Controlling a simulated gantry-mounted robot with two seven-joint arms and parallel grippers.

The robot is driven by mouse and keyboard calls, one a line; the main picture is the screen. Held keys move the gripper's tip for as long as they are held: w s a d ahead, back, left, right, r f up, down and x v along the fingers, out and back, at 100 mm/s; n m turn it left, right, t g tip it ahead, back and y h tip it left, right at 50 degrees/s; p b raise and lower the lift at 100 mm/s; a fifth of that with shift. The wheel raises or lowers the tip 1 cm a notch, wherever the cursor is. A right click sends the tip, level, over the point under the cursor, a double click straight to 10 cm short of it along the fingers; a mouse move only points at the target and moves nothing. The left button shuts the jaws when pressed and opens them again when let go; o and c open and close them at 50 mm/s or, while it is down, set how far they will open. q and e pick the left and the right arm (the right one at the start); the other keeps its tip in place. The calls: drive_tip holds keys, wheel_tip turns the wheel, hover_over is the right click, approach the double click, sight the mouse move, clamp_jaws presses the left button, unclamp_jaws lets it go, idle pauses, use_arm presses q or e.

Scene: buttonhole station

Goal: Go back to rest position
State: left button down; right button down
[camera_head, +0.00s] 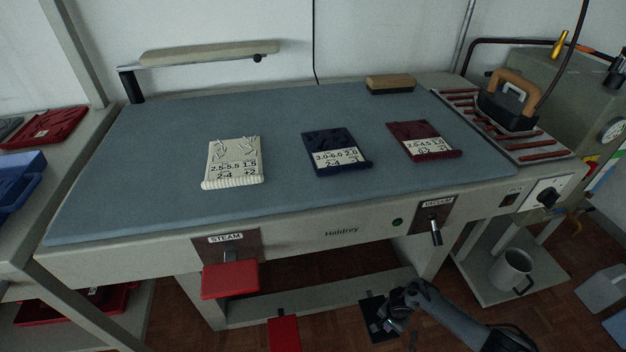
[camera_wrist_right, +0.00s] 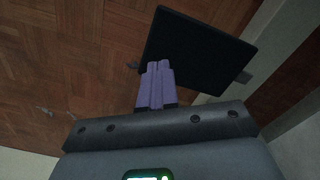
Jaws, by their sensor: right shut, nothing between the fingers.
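My right gripper (camera_head: 389,326) hangs low in front of the table, below the front edge near the floor. It is shut and empty. In the right wrist view its purple fingers (camera_wrist_right: 156,84) are pressed together, in front of a black plate (camera_wrist_right: 200,48) above the wooden floor. That black plate also shows beside the gripper in the head view (camera_head: 374,308); I cannot tell whether they touch. My left gripper is not in view.
The blue-grey pressing table (camera_head: 285,118) carries a cream, a navy (camera_head: 335,150) and a maroon (camera_head: 420,140) knitted piece. Red pedals (camera_head: 230,280) sit below its front. A iron (camera_head: 508,105) rests on a rack at right; a mug (camera_head: 511,270) stands on the lower shelf.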

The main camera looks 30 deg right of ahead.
drive_tip(key=s+a+r+g+y+p, duration=0.1)
drive_tip(key=s+a+r+p, duration=0.1)
drive_tip(key=s+a+p, duration=0.4)
drive_tip(key=s+a+r+y+p, duration=0.1)
drive_tip(key=s+a+r+p, duration=0.2)
drive_tip(key=s+a+p, duration=0.4)
drive_tip(key=s+a+r+n+t+p, duration=0.1)
drive_tip(key=s+a+r+n+p, duration=0.15)
drive_tip(key=a+r+p, duration=0.7)
drive_tip(key=w+a+r+n+t+p, duration=0.2)
drive_tip(key=w+a+r+n, duration=0.1)
drive_tip(key=r, duration=1.1)
drive_tip(key=w+a+r+n+t+p, duration=0.1)
drive_tip(key=w+a+r+n, duration=0.1)
drive_tip(key=r, duration=1.1)
drive_tip(key=d+r+n+p, duration=0.1)
drive_tip(key=r+n+p, duration=0.2)
drive_tip(key=r+p, duration=0.9)
drive_tip(key=d+r+n+h+p, duration=0.1)
drive_tip(key=r+n+p, duration=0.3)
drive_tip(key=r+p, duration=0.9)
drive_tip(key=d+r+n+p, duration=0.2)
drive_tip(key=r+p, duration=1.1)
drive_tip(key=r, duration=1.4)
drive_tip(key=shift+d+r+n+t+h, duration=0.3)
drive_tip(key=shift+r+n+h, duration=0.1)
drive_tip(key=shift+n, duration=0.35)
